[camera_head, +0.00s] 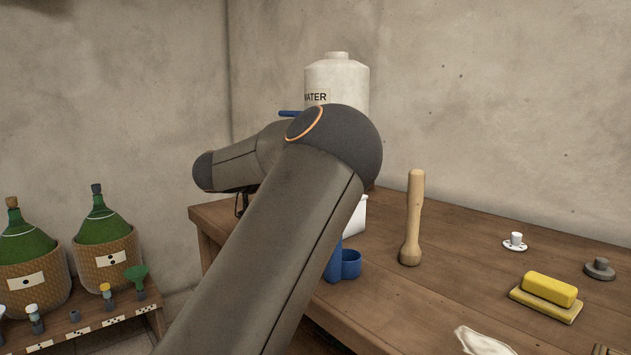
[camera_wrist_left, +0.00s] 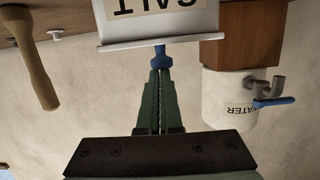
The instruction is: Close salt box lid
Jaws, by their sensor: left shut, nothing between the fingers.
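The white salt box (camera_wrist_left: 196,19), upside down in the left wrist view with its SALT label, is cut off by the top edge. A white lid plate (camera_wrist_left: 125,45) lies across its top, with a blue knob (camera_wrist_left: 161,58) on it. I see no clear gap under the plate from this angle. My left gripper (camera_wrist_left: 160,74) is shut and empty, its green fingertips right at the knob; whether they touch it I cannot tell. In the head view my arm hides most of the box; only a white part (camera_head: 358,217) shows. My right gripper is not in view.
A white water container (camera_head: 345,82) with a blue tap stands behind my arm. On the wooden table (camera_head: 450,270) are a wooden pestle (camera_head: 413,220), blue cups (camera_head: 348,266), a yellow block (camera_head: 549,289) and a white cloth (camera_head: 483,341). Green bottles (camera_head: 103,227) stand at left.

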